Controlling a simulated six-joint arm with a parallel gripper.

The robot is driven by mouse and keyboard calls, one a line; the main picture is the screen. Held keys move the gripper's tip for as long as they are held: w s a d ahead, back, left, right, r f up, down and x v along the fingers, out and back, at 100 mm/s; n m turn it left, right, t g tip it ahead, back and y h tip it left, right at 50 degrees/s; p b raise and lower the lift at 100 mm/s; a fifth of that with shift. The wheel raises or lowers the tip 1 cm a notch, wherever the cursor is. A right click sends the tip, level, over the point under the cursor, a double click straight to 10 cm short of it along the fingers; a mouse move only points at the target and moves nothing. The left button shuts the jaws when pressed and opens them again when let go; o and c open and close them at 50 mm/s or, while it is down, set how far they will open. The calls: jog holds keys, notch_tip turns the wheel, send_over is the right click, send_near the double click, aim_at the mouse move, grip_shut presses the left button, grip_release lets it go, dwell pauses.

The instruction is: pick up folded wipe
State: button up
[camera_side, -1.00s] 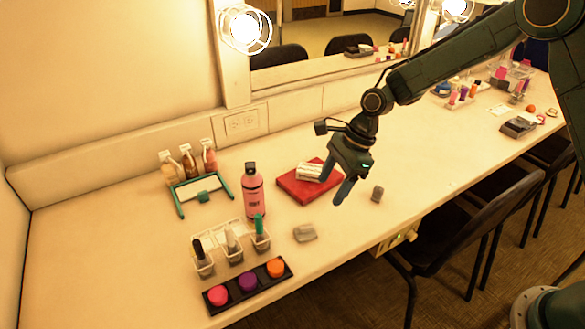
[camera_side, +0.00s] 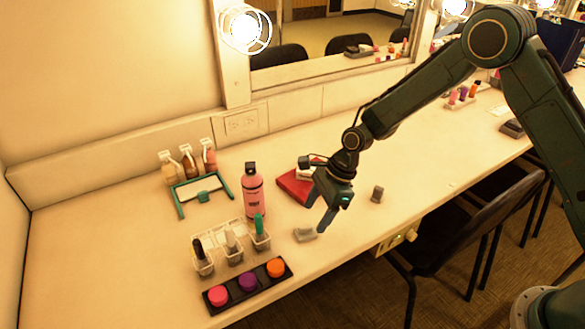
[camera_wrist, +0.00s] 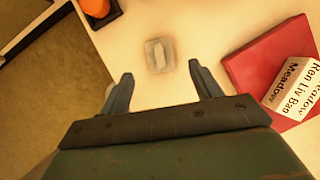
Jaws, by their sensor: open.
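A small grey, flat piece that looks like the folded wipe (camera_side: 304,235) lies on the counter near its front edge. In the wrist view the wipe (camera_wrist: 159,56) is pale grey with a lighter strip down its middle, just beyond the fingertips and roughly centred between them. My gripper (camera_side: 318,212) is open and empty, with its fingers pointing down beside the wipe. In the wrist view my gripper (camera_wrist: 161,76) has its fingers apart with bare counter between them. I cannot tell the exact height of the fingertips above the counter.
A pink bottle (camera_side: 253,190) stands to the left. Cups and a tray of coloured pots (camera_side: 248,283) sit front left. The counter's front edge is close.

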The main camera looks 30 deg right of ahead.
aim_at(309, 226)
jog(key=shift+x, duration=2.55)
jog(key=shift+a, duration=0.1)
jog(key=c, duration=1)
